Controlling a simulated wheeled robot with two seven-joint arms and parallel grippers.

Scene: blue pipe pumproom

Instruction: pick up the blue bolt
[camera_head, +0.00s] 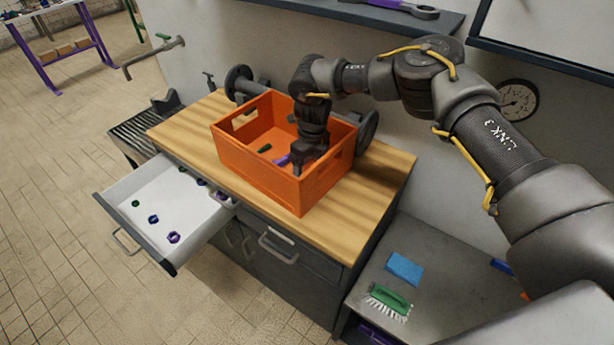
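My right arm reaches in from the right, and its gripper (297,170) points down into the orange crate (259,178) on the wooden worktop. The fingers are small and dark, so I cannot tell whether they are open or shut. A purple bolt-like piece (283,160) lies on the crate floor just left of the fingers. A green bolt (264,148) lies further left in the crate. I cannot make out a clearly blue bolt; part of the crate floor is hidden by my gripper and the crate walls. My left gripper is not in view.
An open drawer (160,190) at left holds several green, blue and purple nuts. Dark pipe fittings (239,82) stand behind the crate. A blue sponge (404,268) and green brush (390,298) lie on the lower grey surface at right. The worktop's right end is clear.

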